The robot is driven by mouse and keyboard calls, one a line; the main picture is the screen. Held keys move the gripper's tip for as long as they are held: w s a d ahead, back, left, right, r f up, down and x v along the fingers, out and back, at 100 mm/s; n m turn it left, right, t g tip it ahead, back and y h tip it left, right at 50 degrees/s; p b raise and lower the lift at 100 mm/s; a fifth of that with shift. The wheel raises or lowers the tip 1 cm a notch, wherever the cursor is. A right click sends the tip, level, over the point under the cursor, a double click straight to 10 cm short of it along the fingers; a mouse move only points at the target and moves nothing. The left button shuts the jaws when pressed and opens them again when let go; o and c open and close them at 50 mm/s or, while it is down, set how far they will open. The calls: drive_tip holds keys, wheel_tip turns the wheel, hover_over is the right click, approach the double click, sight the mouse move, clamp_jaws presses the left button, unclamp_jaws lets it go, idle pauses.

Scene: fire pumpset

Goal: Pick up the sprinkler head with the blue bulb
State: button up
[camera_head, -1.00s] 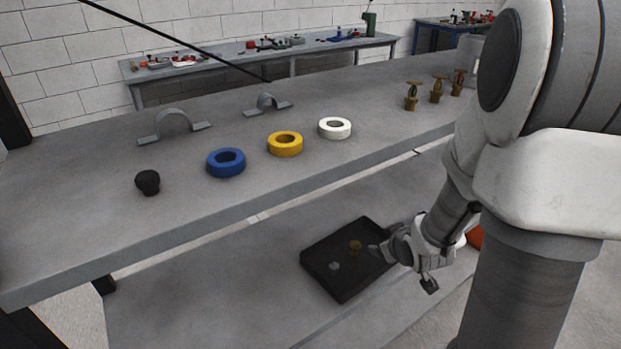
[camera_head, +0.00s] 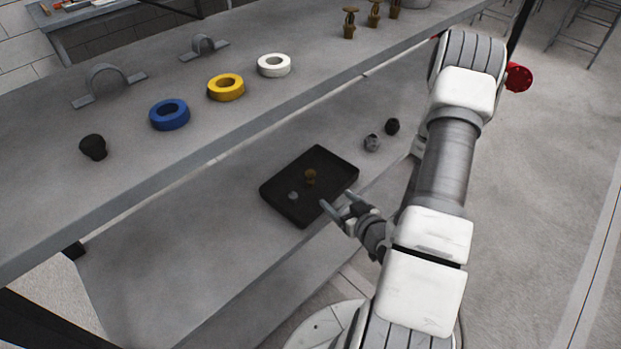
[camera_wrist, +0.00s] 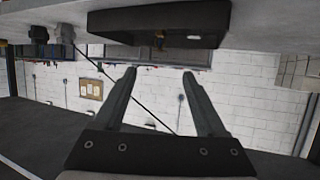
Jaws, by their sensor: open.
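A small brass piece (camera_head: 311,177), possibly a sprinkler head, is in the black tray (camera_head: 285,208) on the lower shelf. It also shows in the wrist view (camera_wrist: 159,36), in the tray at the top of the picture. Three brass sprinkler heads stand on the upper shelf: one (camera_head: 349,24), a second (camera_head: 374,14) and a third (camera_head: 395,8). I cannot make out any bulb colour. My gripper (camera_head: 340,203) is open and empty, beside the tray's right front edge. In the wrist view its two fingers (camera_wrist: 159,73) are spread, with nothing between them.
A small grey piece (camera_head: 293,195) lies in the tray. A grey fitting (camera_head: 372,143) and a black one (camera_head: 392,126) are right of it. The upper shelf (camera_head: 235,125) overhangs behind, holding blue (camera_head: 169,115), yellow (camera_head: 226,88) and white (camera_head: 274,65) tape rolls.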

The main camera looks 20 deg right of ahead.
sight(313, 177)
drive_tip(key=b+x, duration=0.5)
drive_tip(key=b, duration=0.2)
drive_tip(key=shift+s+f, duration=0.1)
drive_tip(key=shift+f, duration=0.1)
drive_tip(key=b+x, duration=0.1)
drive_tip(key=x, duration=0.2)
drive_tip(key=b+x, duration=0.1)
drive_tip(key=x, duration=0.2)
drive_tip(key=shift+r+b, duration=0.25)
drive_tip(key=shift+b, duration=0.05)
drive_tip(key=shift+r+b+x, duration=0.15)
drive_tip(key=shift+b+x, duration=0.05)
drive_tip(key=shift+x, duration=1.4)
drive_tip(key=shift+r+b+x, duration=0.1)
drive_tip(key=shift+b+x, duration=0.05)
drive_tip(key=shift+x, duration=1.45)
clamp_jaws()
